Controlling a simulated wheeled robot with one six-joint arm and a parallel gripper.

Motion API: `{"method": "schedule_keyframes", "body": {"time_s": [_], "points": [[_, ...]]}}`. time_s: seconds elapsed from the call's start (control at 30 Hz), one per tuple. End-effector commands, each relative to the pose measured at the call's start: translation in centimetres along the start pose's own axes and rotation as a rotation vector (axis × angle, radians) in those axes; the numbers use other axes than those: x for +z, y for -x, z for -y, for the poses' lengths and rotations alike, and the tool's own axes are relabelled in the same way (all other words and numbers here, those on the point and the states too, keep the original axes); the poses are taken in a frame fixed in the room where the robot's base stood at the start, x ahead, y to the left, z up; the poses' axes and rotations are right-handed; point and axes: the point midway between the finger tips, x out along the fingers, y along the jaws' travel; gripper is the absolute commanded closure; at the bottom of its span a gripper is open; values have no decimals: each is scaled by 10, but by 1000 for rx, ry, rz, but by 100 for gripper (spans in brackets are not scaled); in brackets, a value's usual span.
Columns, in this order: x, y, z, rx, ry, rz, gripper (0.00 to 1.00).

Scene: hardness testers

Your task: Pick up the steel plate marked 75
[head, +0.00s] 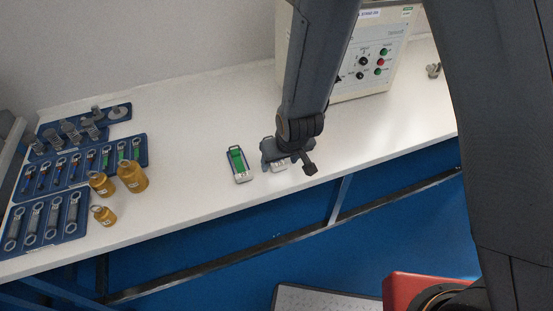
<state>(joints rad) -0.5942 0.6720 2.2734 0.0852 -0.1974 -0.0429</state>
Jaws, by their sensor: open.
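My gripper (291,158) is over the front part of the white bench, with its jaws open and no object visibly held. Just below and behind it is a small dark-framed holder (279,167) with a light grey piece, mostly hidden by the gripper. I cannot tell whether they touch. To its left lies a similar holder (239,164) with a green strip and a pale metal end near the bench's front edge. No number 75 is readable, so I cannot tell which piece is the marked steel plate.
Brass weights (132,176) stand beside the trays. A beige tester with a control panel (385,50) stands behind my arm. A small metal part (433,70) lies far right.

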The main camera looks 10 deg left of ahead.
Motion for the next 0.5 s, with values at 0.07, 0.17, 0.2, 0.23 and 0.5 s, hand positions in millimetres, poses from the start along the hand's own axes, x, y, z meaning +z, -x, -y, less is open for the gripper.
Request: {"method": "schedule_keyframes", "body": {"time_s": [0.07, 0.17, 0.2, 0.23, 0.5], "points": [[0, -1, 0, 0, 0, 0, 37], [0, -1, 0, 0, 0, 0, 37], [0, -1, 0, 0, 0, 0, 37], [0, 0, 0, 0, 0, 0, 40], [0, 0, 0, 0, 0, 0, 86]]}}
